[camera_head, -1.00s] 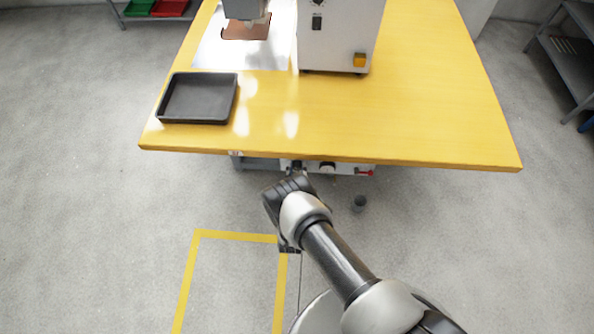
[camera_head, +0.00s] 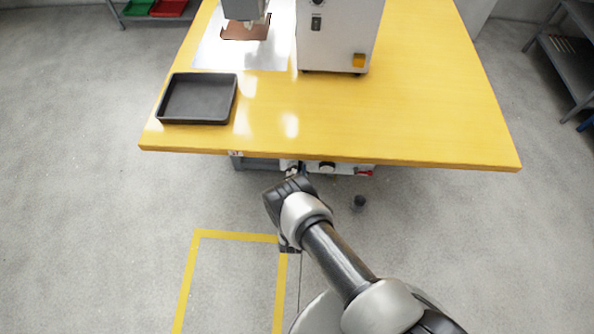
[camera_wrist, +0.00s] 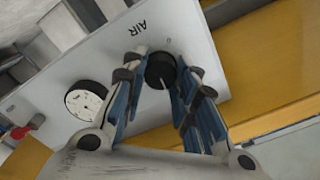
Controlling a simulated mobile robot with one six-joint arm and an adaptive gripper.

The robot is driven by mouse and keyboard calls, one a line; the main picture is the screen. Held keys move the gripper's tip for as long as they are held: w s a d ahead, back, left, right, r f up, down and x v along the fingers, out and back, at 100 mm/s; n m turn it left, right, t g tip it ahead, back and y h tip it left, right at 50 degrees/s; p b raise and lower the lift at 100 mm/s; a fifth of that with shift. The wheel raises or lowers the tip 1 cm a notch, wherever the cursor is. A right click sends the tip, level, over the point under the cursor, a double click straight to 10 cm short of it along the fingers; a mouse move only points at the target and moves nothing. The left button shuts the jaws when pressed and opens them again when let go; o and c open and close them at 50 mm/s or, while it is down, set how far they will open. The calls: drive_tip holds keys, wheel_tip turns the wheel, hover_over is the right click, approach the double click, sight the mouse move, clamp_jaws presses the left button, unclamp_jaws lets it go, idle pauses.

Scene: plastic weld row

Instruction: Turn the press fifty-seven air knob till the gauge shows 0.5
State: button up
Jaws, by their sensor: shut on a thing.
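The air knob (camera_wrist: 161,71) is black and round with a pale pointer line. It sits on a light panel (camera_wrist: 185,35) marked AIR in the wrist view. My gripper (camera_wrist: 158,80) is shut on the knob, with a blue-padded finger on each side. The gauge (camera_wrist: 86,101) is a round white dial beside the knob on the same panel. Its needle and figures are too small to read. In the head view my gripper (camera_head: 294,172) reaches to the panel under the table's front edge, and the knob is hidden there.
The yellow table (camera_head: 400,120) overhangs the panel. A dark tray (camera_head: 198,122) and a white press (camera_head: 338,45) stand on it. A red-handled part (camera_wrist: 22,131) sticks out past the gauge. The floor around the marked yellow outline (camera_head: 236,236) is clear.

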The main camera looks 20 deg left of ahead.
drive_tip(key=shift+m, duration=0.7)
drive_tip(key=shift+d, duration=0.1)
drive_tip(key=o, duration=0.8)
drive_tip(key=shift+o, duration=1.1)
drive_tip(key=shift+s, duration=0.15)
drive_tip(key=shift+o, duration=0.4)
drive_tip(key=v, duration=1.1)
drive_tip(key=shift+s, duration=0.35)
